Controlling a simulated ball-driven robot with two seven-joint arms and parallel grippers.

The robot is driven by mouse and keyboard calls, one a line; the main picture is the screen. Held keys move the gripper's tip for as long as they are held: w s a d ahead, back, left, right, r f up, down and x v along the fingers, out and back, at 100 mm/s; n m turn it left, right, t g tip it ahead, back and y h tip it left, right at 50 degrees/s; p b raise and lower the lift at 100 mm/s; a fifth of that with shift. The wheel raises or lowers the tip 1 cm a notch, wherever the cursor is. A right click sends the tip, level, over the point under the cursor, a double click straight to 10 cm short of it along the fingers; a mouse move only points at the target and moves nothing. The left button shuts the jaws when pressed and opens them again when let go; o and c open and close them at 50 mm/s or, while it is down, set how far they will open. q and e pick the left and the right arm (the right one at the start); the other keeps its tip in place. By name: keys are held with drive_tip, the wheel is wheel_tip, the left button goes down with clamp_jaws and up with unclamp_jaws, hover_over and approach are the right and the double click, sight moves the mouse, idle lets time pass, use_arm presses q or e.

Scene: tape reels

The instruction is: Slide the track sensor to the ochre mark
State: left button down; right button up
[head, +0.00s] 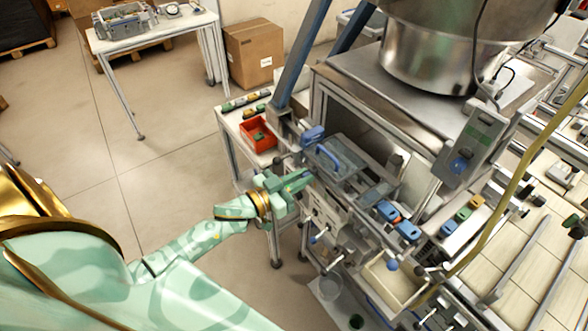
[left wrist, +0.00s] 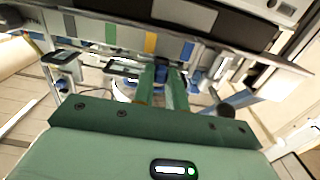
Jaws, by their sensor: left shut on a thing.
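My left gripper (head: 306,180) reaches in from the left to the front side of the machine, below a clear cover with a blue handle. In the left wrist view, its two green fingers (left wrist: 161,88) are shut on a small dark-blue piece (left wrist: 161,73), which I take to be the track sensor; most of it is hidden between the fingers. A strip with coloured marks runs across behind it. The ochre mark (left wrist: 150,42) is just above and slightly left of the fingertips, with a green mark (left wrist: 110,33) to its left and a blue mark (left wrist: 187,50) to its right. My right gripper is out of view.
The clear cover's blue handle (head: 328,157) and a blue block (head: 313,135) stand close beyond the gripper. A red bin (head: 258,136) stands to the left of them. A large steel bowl (head: 435,50) sits above on the machine. The floor at left is clear.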

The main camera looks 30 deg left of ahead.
use_arm(q)
drive_tip(key=shift+s+d, duration=0.3)
drive_tip(key=shift+d, duration=0.55)
drive_tip(key=c, duration=1.4)
unclamp_jaws()
drive_tip(key=b+v, duration=0.1)
drive_tip(key=v, duration=1.5)
drive_tip(key=shift+s+a, duration=0.1)
drive_tip(key=shift+s, duration=0.05)
